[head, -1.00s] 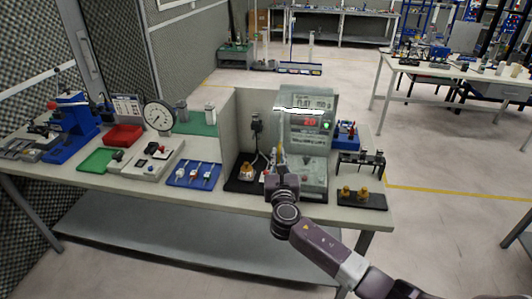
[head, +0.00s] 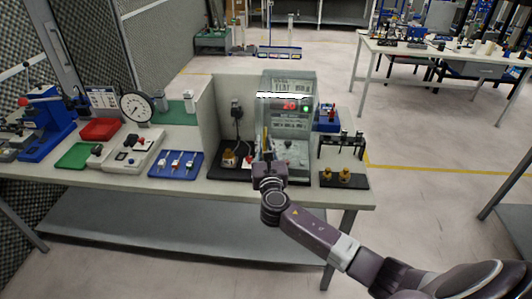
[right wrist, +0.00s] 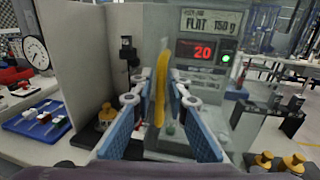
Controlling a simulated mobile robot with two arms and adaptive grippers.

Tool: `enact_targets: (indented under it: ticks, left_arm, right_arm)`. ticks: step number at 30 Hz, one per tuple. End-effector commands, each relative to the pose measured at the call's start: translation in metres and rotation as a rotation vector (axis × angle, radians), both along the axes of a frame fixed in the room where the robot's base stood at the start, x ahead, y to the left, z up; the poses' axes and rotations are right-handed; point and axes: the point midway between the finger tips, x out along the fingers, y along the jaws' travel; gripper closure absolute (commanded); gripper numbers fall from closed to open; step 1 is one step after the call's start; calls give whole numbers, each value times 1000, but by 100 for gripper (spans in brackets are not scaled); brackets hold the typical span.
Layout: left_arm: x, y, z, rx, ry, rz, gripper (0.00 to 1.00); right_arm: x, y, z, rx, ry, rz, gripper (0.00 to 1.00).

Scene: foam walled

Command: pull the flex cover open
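The device with a grey display panel (head: 287,90) stands on the bench. Its panel reads "FLAT 150 g" and a red 20, and it also shows in the right wrist view (right wrist: 208,20). A clear, hazy sheet seems to lie in front of it; its edges are hard to tell. A thin yellow strip (right wrist: 161,82) stands upright in front of the device. My right gripper (head: 265,158) is at the strip, its blue-padded fingers apart on either side with narrow gaps visible. Contact is not clear. My left gripper is not in view.
A beige partition (head: 208,122) stands left of the device. A black rack (head: 340,148) and a black tray with brass weights (head: 344,178) stand to its right. A blue tray (head: 176,166) lies left of the partition. Open floor lies beyond the bench.

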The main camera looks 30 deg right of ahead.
Motion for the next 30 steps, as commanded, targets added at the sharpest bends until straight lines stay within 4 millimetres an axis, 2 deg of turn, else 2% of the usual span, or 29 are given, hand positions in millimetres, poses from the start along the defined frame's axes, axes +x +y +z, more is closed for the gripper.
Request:
enact_targets:
  ticks: [15,21,30]
  left_arm:
    - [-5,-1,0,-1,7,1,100]
    - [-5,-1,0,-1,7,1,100]
    - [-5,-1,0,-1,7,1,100]
  right_arm:
    - [-89,37,-1,2,2,1,85]
    - [-103,43,0,0,1,1,85]
    - [-105,44,0,0,1,0,85]
